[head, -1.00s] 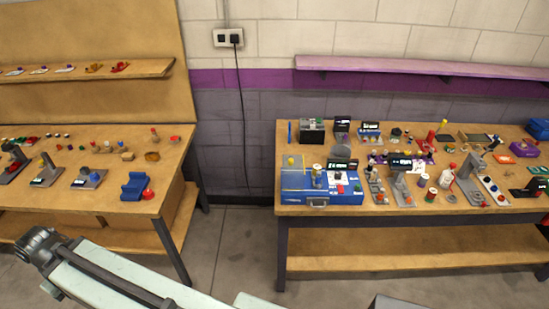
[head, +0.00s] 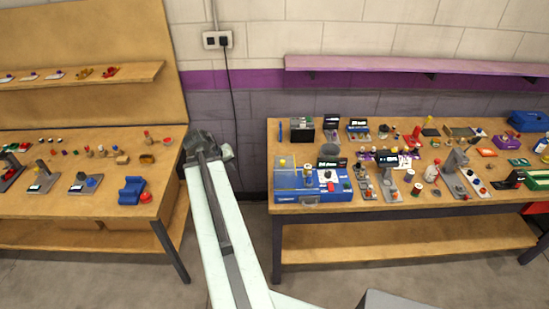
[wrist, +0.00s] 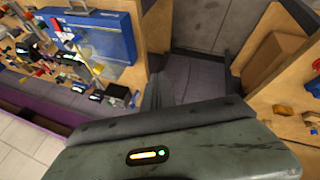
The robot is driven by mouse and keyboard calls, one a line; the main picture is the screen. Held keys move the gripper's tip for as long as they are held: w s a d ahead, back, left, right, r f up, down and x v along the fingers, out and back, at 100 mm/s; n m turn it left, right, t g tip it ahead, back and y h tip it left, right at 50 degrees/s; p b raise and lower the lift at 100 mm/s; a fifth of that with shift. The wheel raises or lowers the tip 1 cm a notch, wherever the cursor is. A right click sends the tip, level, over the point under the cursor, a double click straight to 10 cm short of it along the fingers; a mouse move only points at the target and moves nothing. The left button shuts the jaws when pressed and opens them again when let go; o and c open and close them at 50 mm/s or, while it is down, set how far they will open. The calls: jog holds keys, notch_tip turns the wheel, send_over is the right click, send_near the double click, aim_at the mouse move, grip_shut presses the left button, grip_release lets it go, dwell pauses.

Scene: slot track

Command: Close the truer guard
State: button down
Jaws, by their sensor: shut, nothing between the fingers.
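A blue box-shaped machine (head: 312,197), which looks like the truer, sits at the front left of the right-hand bench. A clear panel (head: 288,179) with a yellow knob shows over its left part and looks like the guard; its exact angle is too small to tell. A red button and a black knob are on the machine's pale right panel. The wrist view shows the blue machine (wrist: 98,32) at upper left, tilted. My gripper (head: 200,143) is in the gap between the two benches, left of the machine, shut and empty, touching nothing visible.
The right bench (head: 400,203) is crowded with small stands, bottles and boxes behind and right of the machine. The left bench (head: 95,205) holds small tools and a blue block (head: 131,190). A purple shelf (head: 420,66) hangs above. Floor between the benches is clear.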

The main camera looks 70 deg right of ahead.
jog(key=s+d+r+m+g+h, duration=0.1)
jog(key=s+d+r+m, duration=0.15)
jog(key=s+d, duration=0.45)
jog(key=b, duration=0.8)
send_near(279, 164)
jog(key=shift+n, duration=0.45)
jog(key=x, duration=0.4)
jog(key=shift+w+f, duration=0.3)
jog(key=shift+f, duration=0.25)
jog(key=shift+s+d, duration=0.35)
jog(key=shift+s, duration=0.15)
